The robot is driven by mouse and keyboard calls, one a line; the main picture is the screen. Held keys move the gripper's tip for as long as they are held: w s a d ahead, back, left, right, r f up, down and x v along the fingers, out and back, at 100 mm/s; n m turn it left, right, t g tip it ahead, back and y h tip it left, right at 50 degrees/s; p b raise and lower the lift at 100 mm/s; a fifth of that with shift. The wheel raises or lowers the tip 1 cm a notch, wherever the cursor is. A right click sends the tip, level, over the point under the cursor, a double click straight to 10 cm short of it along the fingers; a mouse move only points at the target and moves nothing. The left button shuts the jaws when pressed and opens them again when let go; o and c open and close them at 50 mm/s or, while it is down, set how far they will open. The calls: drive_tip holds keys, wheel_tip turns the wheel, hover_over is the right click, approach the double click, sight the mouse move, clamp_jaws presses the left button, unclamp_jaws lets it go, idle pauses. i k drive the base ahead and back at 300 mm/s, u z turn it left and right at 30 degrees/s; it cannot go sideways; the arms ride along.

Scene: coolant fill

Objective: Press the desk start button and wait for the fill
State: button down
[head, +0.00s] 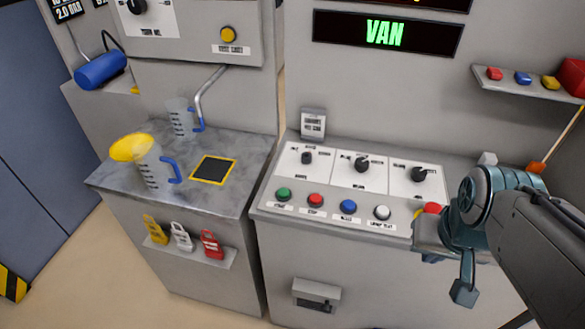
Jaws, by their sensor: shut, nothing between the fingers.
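The desk (268,211) has a sloped panel with a row of buttons along its front. The green button (284,194), at the left end, has a small label that looks like START. To its right are a red button (316,200), a blue button (348,206) and a white button (382,212). My gripper (463,292) is shut and empty at the right, in front of the desk's right end and apart from the green button. My arm partly hides a larger red knob (432,208). A clear jug (181,121) with a blue handle stands by the bent spout (205,88).
A jug (154,170) with a yellow funnel stands on the grey counter, left of a yellow-edged dark pad (213,169). A display (385,34) reads VAN in green. Coloured blocks sit on a right-hand shelf (515,92). Space above the green button is clear.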

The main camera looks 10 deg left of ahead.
sight(283, 193)
drive_tip(key=k, duration=1.35)
drive_tip(key=u, duration=0.75)
drive_tip(key=i, duration=1.25)
drive_tip(key=z, duration=0.15)
